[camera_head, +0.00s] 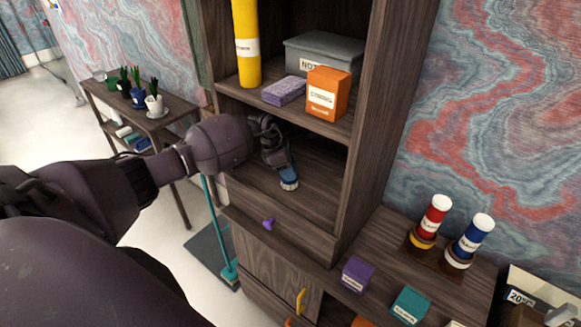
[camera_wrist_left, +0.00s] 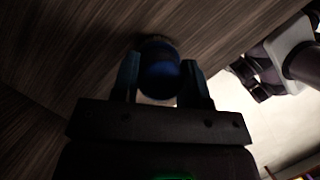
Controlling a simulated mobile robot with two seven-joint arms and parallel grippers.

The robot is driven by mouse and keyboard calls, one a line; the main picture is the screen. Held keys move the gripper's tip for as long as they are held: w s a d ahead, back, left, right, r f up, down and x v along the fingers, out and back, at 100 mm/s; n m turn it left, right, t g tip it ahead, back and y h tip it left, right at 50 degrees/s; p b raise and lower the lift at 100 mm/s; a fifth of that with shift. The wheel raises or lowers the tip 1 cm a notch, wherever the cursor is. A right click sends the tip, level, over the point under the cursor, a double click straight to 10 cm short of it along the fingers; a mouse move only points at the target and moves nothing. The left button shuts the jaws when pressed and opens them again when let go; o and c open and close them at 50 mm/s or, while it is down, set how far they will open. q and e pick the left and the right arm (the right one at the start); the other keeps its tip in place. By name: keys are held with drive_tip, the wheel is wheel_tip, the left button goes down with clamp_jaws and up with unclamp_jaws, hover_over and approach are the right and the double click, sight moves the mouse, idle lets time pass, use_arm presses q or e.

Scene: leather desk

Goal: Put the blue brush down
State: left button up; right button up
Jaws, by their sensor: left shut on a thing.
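The blue brush (camera_head: 289,182) is in the open lower compartment of the dark wooden shelf unit (camera_head: 318,165). Its blue end with a pale tip points down, close to the compartment floor; I cannot tell whether it touches. My left gripper (camera_head: 280,164) reaches in from the left and is shut on the brush. In the left wrist view the brush (camera_wrist_left: 158,72) shows as a dark blue round shape between the two fingers, with wood grain beyond it. The gripper hides the brush's upper part. My right gripper is not in the head view.
The shelf above holds a yellow roll (camera_head: 246,45), a purple box (camera_head: 284,91), an orange box (camera_head: 328,94) and a grey box (camera_head: 322,55). A purple knob (camera_head: 268,223) is below the compartment. Red (camera_head: 434,219) and blue (camera_head: 473,236) cylinders stand at right. The compartment floor around the brush looks clear.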

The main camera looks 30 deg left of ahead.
use_arm(q)
drive_tip(key=shift+d, duration=0.3)
drive_tip(key=o, duration=0.8)
drive_tip(key=shift+a+f, duration=0.1)
drive_tip(key=shift+a, duration=0.05)
drive_tip(key=shift+c, duration=0.2)
drive_tip(key=shift+o, duration=0.8)
